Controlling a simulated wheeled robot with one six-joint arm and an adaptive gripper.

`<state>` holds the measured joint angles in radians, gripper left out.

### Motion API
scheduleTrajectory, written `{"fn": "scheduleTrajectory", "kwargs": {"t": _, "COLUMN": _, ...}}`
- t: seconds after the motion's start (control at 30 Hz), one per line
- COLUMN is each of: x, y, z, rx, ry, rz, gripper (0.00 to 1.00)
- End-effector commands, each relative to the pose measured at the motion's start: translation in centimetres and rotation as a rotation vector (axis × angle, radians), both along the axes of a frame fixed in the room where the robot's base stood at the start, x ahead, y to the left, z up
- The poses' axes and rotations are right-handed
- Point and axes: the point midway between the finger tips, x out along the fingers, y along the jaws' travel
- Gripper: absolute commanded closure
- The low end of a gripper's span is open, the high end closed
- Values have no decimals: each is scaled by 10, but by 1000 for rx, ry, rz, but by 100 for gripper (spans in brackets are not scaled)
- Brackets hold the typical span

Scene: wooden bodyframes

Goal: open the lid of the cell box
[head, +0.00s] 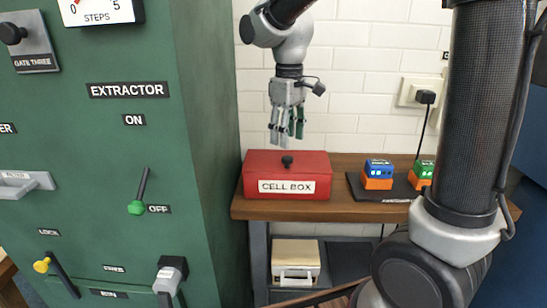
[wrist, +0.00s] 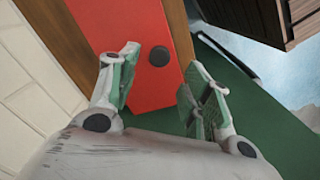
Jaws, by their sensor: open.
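The cell box (head: 252,188) is a red box with a white "CELL BOX" label, on the left end of the wooden bench. Its lid (head: 262,158) is shut, with a small black knob (head: 287,161) on top. My gripper (head: 286,138) points down above the lid, open and empty, with a gap between its fingertips and the knob. In the wrist view, the red lid (wrist: 135,25) and the knob (wrist: 159,56) show beyond my open gripper (wrist: 162,68). The knob appears between the two fingers, apart from both.
The wooden bench (head: 345,208) also holds a dark tray with two blocks, one blue and orange (head: 378,174), one green and orange (head: 423,174). The green extractor cabinet (head: 120,130) stands close at left. A tiled wall (head: 355,110) is behind. A pale case (head: 296,260) sits below.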

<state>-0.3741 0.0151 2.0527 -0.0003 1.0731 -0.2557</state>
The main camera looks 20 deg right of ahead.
Motion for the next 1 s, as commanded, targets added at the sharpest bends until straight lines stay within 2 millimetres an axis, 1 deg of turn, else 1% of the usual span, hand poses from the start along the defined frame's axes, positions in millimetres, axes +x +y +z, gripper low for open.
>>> {"fn": "scheduleTrajectory", "kwargs": {"t": 0.03, "x": -1, "y": 0, "z": -9, "rx": -2, "ry": 4, "rz": 0, "gripper": 51}}
{"fn": "scheduleTrajectory", "kwargs": {"t": 0.2, "x": -1, "y": 0, "z": -39, "rx": -2, "ry": 5, "rz": -1, "gripper": 51}}
{"fn": "scheduleTrajectory", "kwargs": {"t": 0.3, "x": -1, "y": 0, "z": -53, "rx": -1, "ry": 3, "rz": -2, "gripper": 51}}
{"fn": "scheduleTrajectory", "kwargs": {"t": 0.4, "x": -1, "y": 0, "z": -62, "rx": 0, "ry": 2, "rz": -2, "gripper": 51}}
{"fn": "scheduleTrajectory", "kwargs": {"t": 0.53, "x": -1, "y": 0, "z": -67, "rx": 0, "ry": 2, "rz": -2, "gripper": 51}}
{"fn": "scheduleTrajectory", "kwargs": {"t": 0.73, "x": -1, "y": 0, "z": -67, "rx": -1, "ry": 1, "rz": -2, "gripper": 51}}
{"fn": "scheduleTrajectory", "kwargs": {"t": 1.0, "x": -1, "y": 0, "z": -67, "rx": -1, "ry": 1, "rz": -2, "gripper": 100}}
